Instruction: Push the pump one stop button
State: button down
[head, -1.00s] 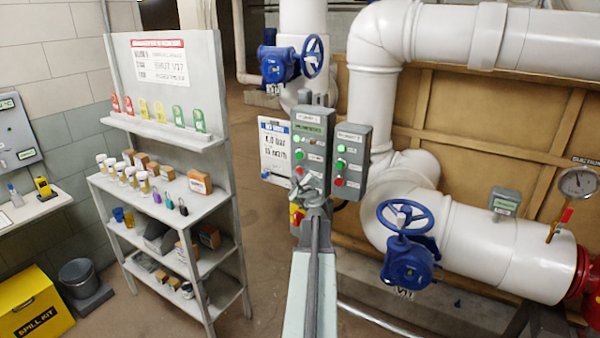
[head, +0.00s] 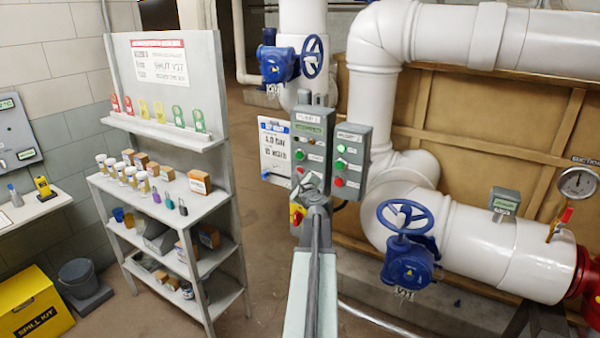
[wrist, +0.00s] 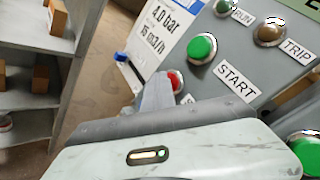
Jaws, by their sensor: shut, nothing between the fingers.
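The pump one control box (head: 313,135) is the left of two grey boxes on a post, with a label that seems to read PUMP 1. Its green start button (wrist: 202,48) is beside the START label in the wrist view. Its red stop button (wrist: 178,80) is below that, partly hidden by my gripper; it also shows small in the head view (head: 299,170). My gripper (head: 310,182) is shut and empty, just in front of the box's lower part. In the wrist view the fingers (wrist: 158,92) overlap the button's left side. I cannot tell whether they touch it.
A second grey box (head: 352,150) with green and red buttons stands close on the right. A pressure sign (head: 274,148) hangs on the left. A blue handwheel (head: 405,216) and white pipes are at right. A shelf unit (head: 222,180) stands at left, with bare floor between.

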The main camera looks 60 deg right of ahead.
jog(key=shift+a, duration=0.8)
jog(key=shift+a, duration=0.1)
jog(key=a, duration=0.5)
dwell(0.6)
